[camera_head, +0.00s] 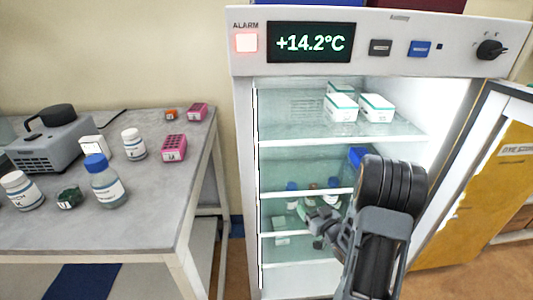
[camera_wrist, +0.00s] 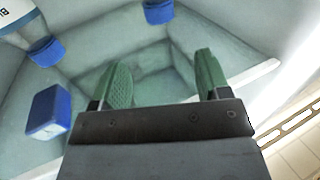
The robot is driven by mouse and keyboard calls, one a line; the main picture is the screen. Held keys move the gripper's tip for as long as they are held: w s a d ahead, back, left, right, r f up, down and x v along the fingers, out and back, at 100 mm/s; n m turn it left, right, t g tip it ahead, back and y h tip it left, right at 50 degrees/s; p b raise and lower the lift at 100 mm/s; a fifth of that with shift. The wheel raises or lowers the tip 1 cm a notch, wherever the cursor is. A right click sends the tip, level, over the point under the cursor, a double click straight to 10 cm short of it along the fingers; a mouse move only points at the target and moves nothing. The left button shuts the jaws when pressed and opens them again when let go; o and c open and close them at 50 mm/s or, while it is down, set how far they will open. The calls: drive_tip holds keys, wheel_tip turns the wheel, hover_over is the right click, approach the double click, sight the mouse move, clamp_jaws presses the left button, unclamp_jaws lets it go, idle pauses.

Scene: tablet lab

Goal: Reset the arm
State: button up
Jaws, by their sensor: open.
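My gripper (camera_wrist: 165,85) is open in the wrist view, with two green finger pads apart and nothing between them. In the head view my arm reaches into the open refrigerator (camera_head: 245,180), and my gripper (camera_head: 315,222) is in front of the lower shelves, partly hidden by my own arm. Blue-capped bottles (camera_head: 292,190) stand on a shelf near it. In the wrist view a blue-capped bottle (camera_wrist: 45,50) is at the upper left, a blue-and-white item (camera_wrist: 48,112) at the left, and another blue cap (camera_wrist: 158,11) at the top.
White boxes (camera_head: 341,107) sit on the upper shelf. The fridge door (camera_head: 483,195) stands open at the right. A lit alarm (camera_head: 246,43) and a display (camera_head: 311,42) reading +14.2°C are above. A grey table (camera_head: 150,200) at the left holds bottles, pink boxes and a grey device (camera_head: 45,145).

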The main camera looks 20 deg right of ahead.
drive_tip(key=f+g+h, duration=0.1)
drive_tip(key=f, duration=0.1)
drive_tip(key=d+f+g, duration=0.1)
drive_tip(key=f, duration=0.1)
drive_tip(key=s+d+f+m+g+h, duration=0.1)
drive_tip(key=f, duration=0.1)
drive_tip(key=shift+d+f+g+h, duration=0.1)
drive_tip(key=shift+f+g+h, duration=0.05)
drive_tip(key=shift+g+h, duration=0.2)
drive_tip(key=s+r+m+g+h+p, duration=0.3)
drive_tip(key=s+r+g+p, duration=0.2)
drive_tip(key=s+g, duration=0.4)
drive_tip(key=s+a+r+p, duration=0.2)
drive_tip(key=a+r+p, duration=0.2)
drive_tip(key=r, duration=0.6)
drive_tip(key=s+a+r+n+g+y+p, duration=0.1)
drive_tip(key=s+a+r+p, duration=0.2)
drive_tip(key=r, duration=0.7)
drive_tip(key=s+a+r+n+y+p, duration=0.1)
drive_tip(key=s+a+r+p, duration=0.1)
drive_tip(key=a+r+p, duration=0.5)
wheel_tip(320, 180, up, 4)
drive_tip(key=a, duration=0.2)
drive_tip(key=shift+s+a, duration=0.35)
drive_tip(key=shift+a, duration=0.05)
